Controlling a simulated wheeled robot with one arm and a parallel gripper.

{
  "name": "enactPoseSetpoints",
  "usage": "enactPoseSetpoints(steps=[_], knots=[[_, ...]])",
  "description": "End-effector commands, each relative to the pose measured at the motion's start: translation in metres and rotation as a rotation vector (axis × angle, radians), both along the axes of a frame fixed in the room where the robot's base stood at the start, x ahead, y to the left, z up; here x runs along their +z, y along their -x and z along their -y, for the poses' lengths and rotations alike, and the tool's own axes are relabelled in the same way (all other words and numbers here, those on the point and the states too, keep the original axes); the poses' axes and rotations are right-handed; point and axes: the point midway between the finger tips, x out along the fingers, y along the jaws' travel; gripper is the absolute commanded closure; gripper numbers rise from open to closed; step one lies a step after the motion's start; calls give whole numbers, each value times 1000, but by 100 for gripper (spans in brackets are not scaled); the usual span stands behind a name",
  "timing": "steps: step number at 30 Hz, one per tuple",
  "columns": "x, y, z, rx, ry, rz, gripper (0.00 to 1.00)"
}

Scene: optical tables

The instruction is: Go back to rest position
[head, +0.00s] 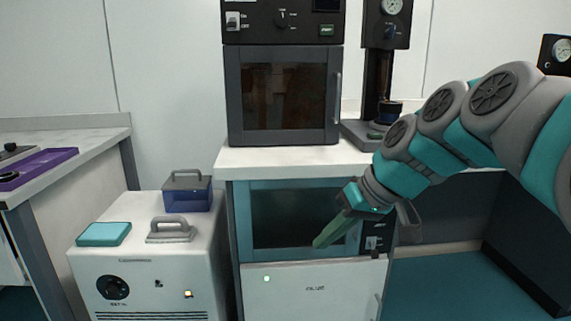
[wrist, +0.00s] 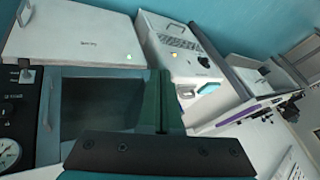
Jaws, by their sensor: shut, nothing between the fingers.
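My gripper (head: 332,232) shows in the head view at the end of my grey and teal arm, which reaches in from the right. Its green fingers are shut with nothing between them. They point down and left, in front of the teal-framed oven (head: 290,218) under the counter. In the wrist view the shut fingers (wrist: 160,105) stand upright in the picture, beside the oven's dark window (wrist: 100,105). I cannot tell from these views whether the fingers touch the oven front.
A white counter (head: 260,160) above carries a dark cabinet (head: 285,100) and a press-like stand (head: 385,60). At left a white unit (head: 150,260) holds a blue box (head: 187,197), a grey handle (head: 171,229) and a teal pad (head: 103,234). Teal floor (head: 440,285) is clear at lower right.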

Motion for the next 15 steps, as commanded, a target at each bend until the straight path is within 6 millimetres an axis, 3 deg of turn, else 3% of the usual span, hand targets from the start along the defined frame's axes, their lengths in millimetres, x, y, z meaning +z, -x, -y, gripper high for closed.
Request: enactPoseSetpoints(steps=[1,5,9,15], knots=[[-21,23,-2,-16,38,-57,100],[-76,79,4,-85,148,-199,100],[-129,143,23,-169,275,-334,100],[-182,220,57,-281,432,-467,100]])
